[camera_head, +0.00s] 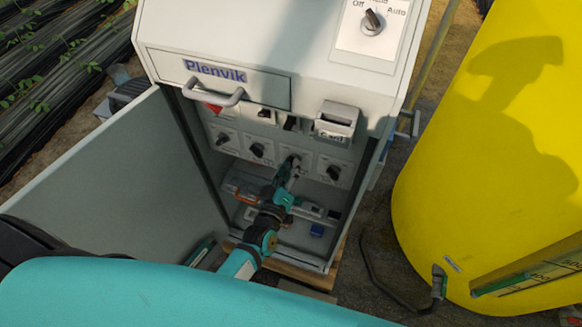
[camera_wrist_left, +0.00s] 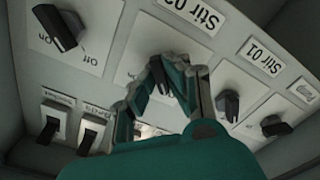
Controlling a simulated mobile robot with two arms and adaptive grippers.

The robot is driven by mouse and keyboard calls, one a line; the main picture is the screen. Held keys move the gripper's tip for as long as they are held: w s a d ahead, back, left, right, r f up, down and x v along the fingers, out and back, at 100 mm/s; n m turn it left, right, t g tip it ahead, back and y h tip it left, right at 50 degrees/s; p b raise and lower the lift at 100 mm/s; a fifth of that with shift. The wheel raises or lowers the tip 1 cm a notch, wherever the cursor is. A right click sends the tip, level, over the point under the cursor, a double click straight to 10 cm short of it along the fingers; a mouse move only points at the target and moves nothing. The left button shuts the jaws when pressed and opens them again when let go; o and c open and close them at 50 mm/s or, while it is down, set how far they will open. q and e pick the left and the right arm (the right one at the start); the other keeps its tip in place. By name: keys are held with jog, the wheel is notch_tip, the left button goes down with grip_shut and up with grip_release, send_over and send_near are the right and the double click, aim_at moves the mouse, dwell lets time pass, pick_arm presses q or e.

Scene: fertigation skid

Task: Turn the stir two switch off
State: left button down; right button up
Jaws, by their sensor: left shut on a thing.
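The stir two switch (camera_head: 295,160) is a dark rotary knob on a white plate, third from the left in the row inside the open cabinet. In the left wrist view its plate (camera_wrist_left: 143,47) sits by the "Stir 02" label. My left gripper (camera_head: 289,172) reaches in from below and is shut on this knob. The wrist view shows its fingers (camera_wrist_left: 165,88) closed around the knob, hiding most of it, so I cannot tell its setting. My right gripper is not in view.
The Stir 01 knob (camera_head: 256,150) and another knob (camera_head: 333,173) flank the gripper closely. The cabinet door (camera_head: 125,170) stands open at left. A yellow tank (camera_head: 500,170) stands at right.

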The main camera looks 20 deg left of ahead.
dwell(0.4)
pick_arm(q)
jog(key=c, duration=1.4)
grip_release()
jog(key=shift+o, duration=0.2)
jog(key=s, duration=1.2)
jog(key=shift+a, duration=0.2)
jog(key=s+f+m+g+h, duration=0.1)
jog(key=s+f+m+g, duration=0.3)
jog(key=f, duration=0.8)
jog(key=s+f+m+g+h, duration=0.15)
jog(key=s+f+g, duration=0.3)
jog(key=f, duration=0.75)
jog(key=s+a+f+m+g+y, duration=0.1)
jog(key=s+a+f+m+g, duration=0.1)
jog(key=s+a+f+g, duration=0.2)
jog(key=s+a+f+m+g+y, duration=0.2)
jog(key=s+f, duration=0.8)
jog(key=s, duration=0.8)
jog(key=shift+s+a+f+m+g, duration=0.35)
jog(key=shift+a+m+g, duration=0.3)
jog(key=shift+a+g, duration=0.55)
